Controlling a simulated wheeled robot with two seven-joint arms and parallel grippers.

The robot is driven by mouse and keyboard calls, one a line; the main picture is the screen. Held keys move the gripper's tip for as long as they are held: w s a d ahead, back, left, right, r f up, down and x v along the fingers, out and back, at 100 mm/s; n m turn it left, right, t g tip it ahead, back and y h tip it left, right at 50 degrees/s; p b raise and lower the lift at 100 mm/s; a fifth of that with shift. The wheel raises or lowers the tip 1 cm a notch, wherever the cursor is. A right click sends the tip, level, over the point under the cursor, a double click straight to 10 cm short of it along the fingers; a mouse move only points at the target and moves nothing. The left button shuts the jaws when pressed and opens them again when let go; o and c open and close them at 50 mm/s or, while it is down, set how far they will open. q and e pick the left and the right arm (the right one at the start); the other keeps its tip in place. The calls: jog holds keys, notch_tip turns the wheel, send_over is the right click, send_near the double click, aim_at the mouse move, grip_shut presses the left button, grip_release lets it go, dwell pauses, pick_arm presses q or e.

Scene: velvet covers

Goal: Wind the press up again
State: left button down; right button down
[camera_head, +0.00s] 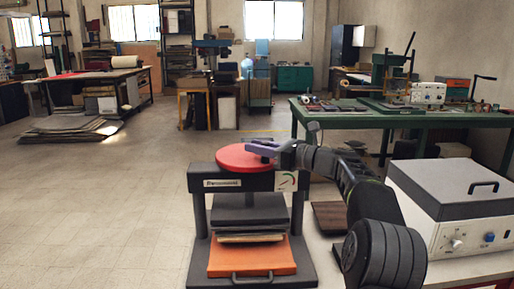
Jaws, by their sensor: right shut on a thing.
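The press (199,215) stands in front of me, with a dark frame, two posts and a dark base. A flat red handwheel (236,158) lies level on top. The dark platen (250,215) hangs between the posts, low over a thin layered stack (250,238); I cannot tell whether they touch. The stack lies on an orange tray (253,262) with a front handle. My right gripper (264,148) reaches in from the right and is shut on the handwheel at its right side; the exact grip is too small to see. My left gripper is not in view.
A grey-lidded box with knobs (458,190) stands at the right, close to my right arm. A green bench (400,118) with tools stands farther back. The floor to the left is open.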

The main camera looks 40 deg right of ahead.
jog(key=shift+s+d+f, duration=0.1)
jog(key=shift+f, duration=0.15)
jog(key=c, duration=1.7)
grip_release()
jog(key=o, duration=0.3)
jog(key=shift+s+r, duration=0.1)
jog(key=shift+s, duration=0.05)
jog(key=shift+o, duration=0.7)
jog(key=shift+r, duration=0.1)
jog(key=v, duration=0.7)
jog(key=shift+s, duration=0.3)
